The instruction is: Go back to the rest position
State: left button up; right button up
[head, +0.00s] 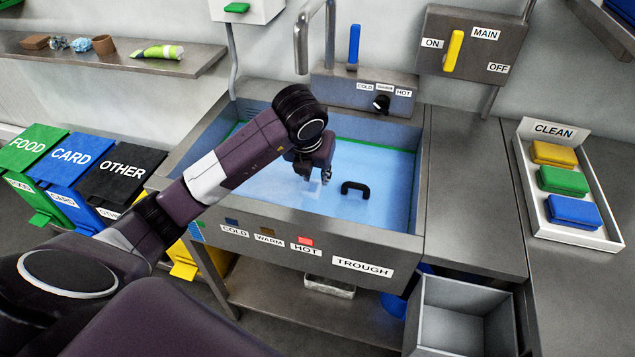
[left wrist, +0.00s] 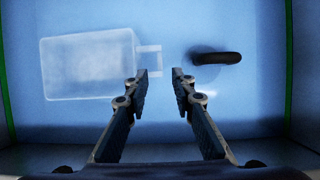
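My left gripper (head: 316,174) is over the water-filled trough (head: 395,240), and its arm comes in from the left. In the left wrist view the left gripper (left wrist: 160,82) has its two fingers apart with nothing between them. A clear, bottle-like container (left wrist: 88,66) lies in the trough to the left of the fingertips, its neck pointing at them. A black curved handle (left wrist: 217,58) is to the right of the fingertips; it also shows in the head view (head: 355,187). My right gripper is not in view.
A tap (head: 301,45) rises behind the trough. FOOD, CARD and OTHER bins (head: 122,172) stand at the left. A CLEAN tray (head: 527,180) with yellow, green and blue blocks is on the right counter. An open grey box (head: 465,310) is below. A shelf (head: 110,58) holds small items.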

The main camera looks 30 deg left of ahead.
pick_arm(q)
jog(key=shift+s+r, duration=0.3)
jog(key=shift+r, duration=0.35)
